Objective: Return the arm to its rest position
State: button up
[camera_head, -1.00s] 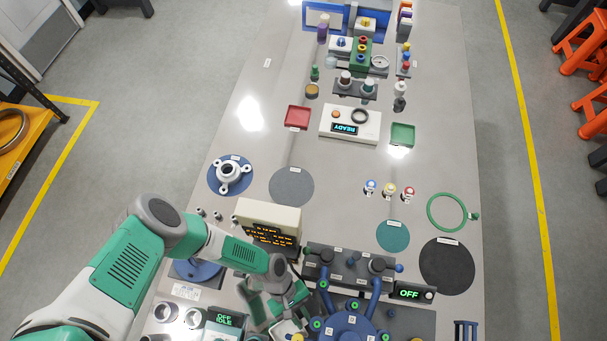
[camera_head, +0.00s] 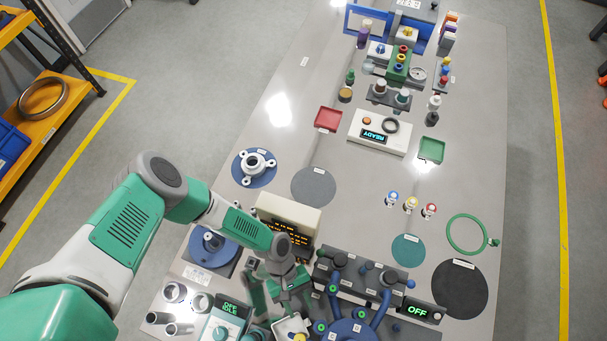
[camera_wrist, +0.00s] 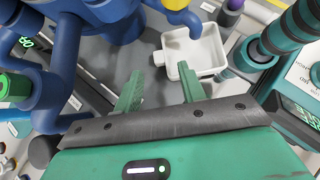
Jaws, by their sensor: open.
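My arm, green and white, reaches in from the lower left in the head view. My gripper (camera_wrist: 160,90) shows in the wrist view with its two green fingers apart and nothing between them. In the head view my gripper (camera_head: 290,290) is over the near part of the bench, beside the blue piped apparatus (camera_head: 352,326). A white square tray (camera_wrist: 195,50) lies just beyond the fingertips in the wrist view. I cannot tell whether the right finger touches it. The tray is partly hidden by my gripper in the head view (camera_head: 291,329).
The beige display box (camera_head: 290,213) stands close behind my wrist. A dark valve block (camera_head: 345,270) and an OFF display (camera_head: 423,311) are to the right. An idle-display unit (camera_head: 229,318) and metal rings are to the left. The bench middle (camera_head: 350,190) is mostly clear.

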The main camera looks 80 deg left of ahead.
jog(key=shift+v, duration=1)
jog(key=shift+d, duration=0.1)
